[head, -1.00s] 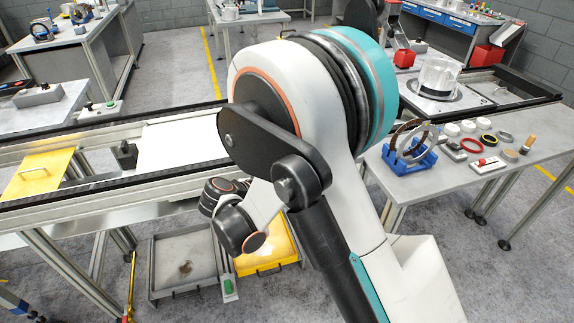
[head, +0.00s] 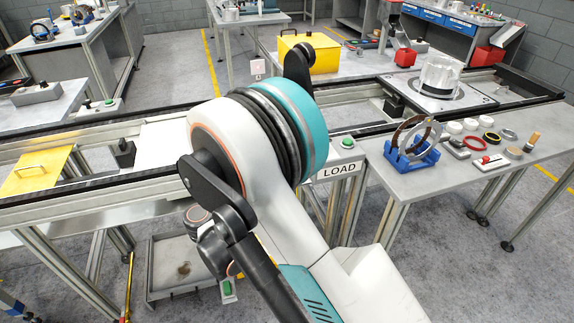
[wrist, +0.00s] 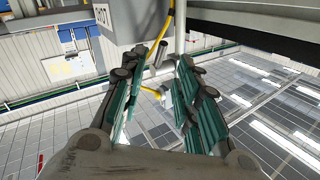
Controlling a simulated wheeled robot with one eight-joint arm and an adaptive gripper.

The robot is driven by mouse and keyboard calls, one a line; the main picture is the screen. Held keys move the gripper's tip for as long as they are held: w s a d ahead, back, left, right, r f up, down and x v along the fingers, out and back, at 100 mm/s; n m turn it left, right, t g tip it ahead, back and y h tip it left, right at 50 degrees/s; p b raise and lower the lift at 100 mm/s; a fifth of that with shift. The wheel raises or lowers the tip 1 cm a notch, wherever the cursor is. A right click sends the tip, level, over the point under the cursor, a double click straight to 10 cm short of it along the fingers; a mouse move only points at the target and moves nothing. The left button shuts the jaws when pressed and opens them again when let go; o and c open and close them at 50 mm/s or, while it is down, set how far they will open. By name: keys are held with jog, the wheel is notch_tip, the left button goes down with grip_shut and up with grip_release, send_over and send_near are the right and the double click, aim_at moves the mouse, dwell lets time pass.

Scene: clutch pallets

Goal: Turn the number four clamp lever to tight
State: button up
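I cannot make out the number four clamp lever in either view. In the head view a pallet plate (head: 472,98) with a clear cylinder (head: 439,74) on a dark ring sits on the conveyor at the right. No clamp levers can be told apart on it at this size. My gripper (wrist: 170,62) shows in the wrist view with its two teal and dark fingers apart and nothing seen held between them. In the head view my gripper cannot be made out, and my arm covers the middle.
A LOAD sign (head: 339,170) and green button (head: 348,142) are on the conveyor front. A side table at right holds a blue stand (head: 411,158) with rings and small parts. A yellow box (head: 309,52) stands behind. The wrist view shows a grey box (wrist: 134,18) and yellow hose (wrist: 163,28) near the fingers.

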jog(key=shift+b+x, duration=0.6)
jog(key=shift+x, duration=2.2)
jog(key=shift+c, duration=0.5)
grip_shut()
